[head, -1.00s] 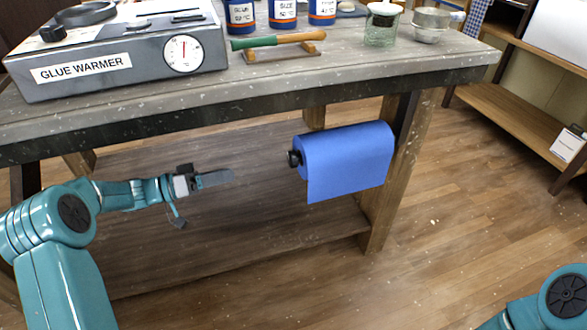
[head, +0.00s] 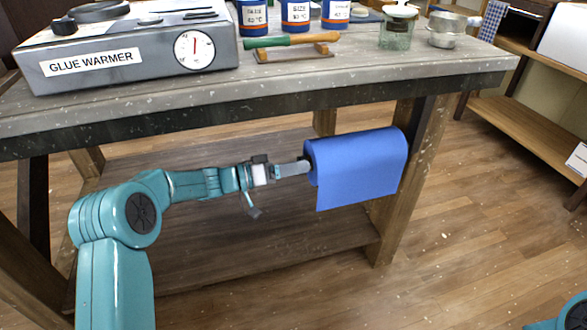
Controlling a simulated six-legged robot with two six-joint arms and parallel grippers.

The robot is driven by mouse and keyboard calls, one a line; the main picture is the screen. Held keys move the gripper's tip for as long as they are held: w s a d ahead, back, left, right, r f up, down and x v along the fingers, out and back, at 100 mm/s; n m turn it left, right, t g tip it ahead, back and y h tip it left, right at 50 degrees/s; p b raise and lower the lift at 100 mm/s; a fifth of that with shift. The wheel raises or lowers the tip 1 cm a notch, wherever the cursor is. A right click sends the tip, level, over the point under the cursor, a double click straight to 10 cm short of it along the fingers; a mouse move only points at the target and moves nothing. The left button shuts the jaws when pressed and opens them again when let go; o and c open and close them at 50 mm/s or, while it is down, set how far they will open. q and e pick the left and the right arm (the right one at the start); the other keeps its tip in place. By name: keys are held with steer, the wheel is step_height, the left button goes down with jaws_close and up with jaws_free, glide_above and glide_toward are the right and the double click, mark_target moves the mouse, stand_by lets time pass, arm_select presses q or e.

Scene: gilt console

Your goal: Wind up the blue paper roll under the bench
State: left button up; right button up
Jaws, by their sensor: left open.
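The blue paper roll (head: 358,162) hangs under the bench top (head: 250,88) near its right leg. A loose sheet of the paper hangs down below the roll. My left gripper (head: 304,167) is open, with its fingers at the left end of the roll, where the dark knob is now mostly hidden behind them. I cannot tell whether the fingers touch the knob. My right gripper is out of view; only a bit of my right arm shows at the lower right corner.
On the bench top stand a glue warmer (head: 128,45), several labelled jars, a green-handled tool (head: 290,41) on a wooden rest, a glass jar (head: 397,28) and a small metal pot (head: 446,30). A lower shelf (head: 250,225) lies empty under the bench. A shelf unit (head: 525,125) stands right.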

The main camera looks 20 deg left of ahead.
arm_select(q)
steer(key=shift+c, duration=0.4)
steer(key=c, duration=1)
steer(key=shift+a+r+n+p, duration=0.15)
steer(key=shift+n+p, duration=2.35)
steer(key=shift+n, duration=3.7)
steer(key=shift+d+r+n+p, duration=0.15)
steer(key=shift+n+p, duration=2.35)
steer(key=shift+n, duration=3.7)
steer(key=shift+a, duration=0.1)
